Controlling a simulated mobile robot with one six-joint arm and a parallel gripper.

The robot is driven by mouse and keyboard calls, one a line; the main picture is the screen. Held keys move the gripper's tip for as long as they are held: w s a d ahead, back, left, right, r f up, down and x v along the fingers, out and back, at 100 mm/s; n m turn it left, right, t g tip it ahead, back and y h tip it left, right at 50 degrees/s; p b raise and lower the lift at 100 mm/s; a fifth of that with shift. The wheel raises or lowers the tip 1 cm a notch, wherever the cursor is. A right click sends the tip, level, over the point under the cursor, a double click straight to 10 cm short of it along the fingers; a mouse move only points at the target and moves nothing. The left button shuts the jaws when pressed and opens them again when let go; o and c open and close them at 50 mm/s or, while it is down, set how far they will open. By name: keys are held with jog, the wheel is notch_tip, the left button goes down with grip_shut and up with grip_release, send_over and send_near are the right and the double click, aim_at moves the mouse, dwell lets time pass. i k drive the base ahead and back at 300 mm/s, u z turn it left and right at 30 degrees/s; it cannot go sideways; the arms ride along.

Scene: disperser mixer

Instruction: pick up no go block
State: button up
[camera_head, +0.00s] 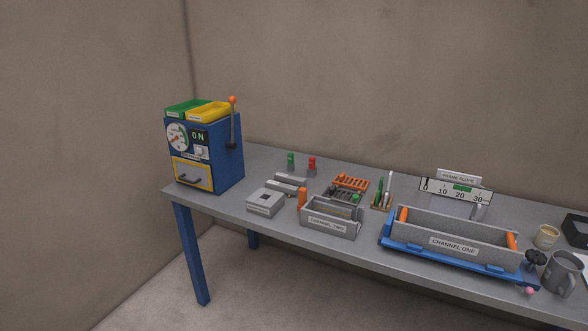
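A small red block (312,163) stands upright near the back edge of the grey table, left of the middle of the view. A similar green block (291,159) stands just to its left, a little apart. I can read no lettering on either, so the no go block is not confirmed by a label; the red one fits the name by colour. My gripper is not in view.
Left of the blocks is a blue machine (213,151) with a lever. In front lie grey blocks (266,202) and the Channel Two trough (330,216). An orange rack (350,182) is to the right, then the Channel One trough (453,246). Bare table lies behind the blocks.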

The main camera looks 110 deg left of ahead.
aim_at(311, 172)
jog(key=z, duration=1.2)
jog(key=k, duration=0.1)
jog(key=u, duration=2.55)
jog(key=k, duration=0.2)
jog(key=u, duration=2.1)
jog(key=i, duration=0.55)
jog(key=u, duration=0.1)
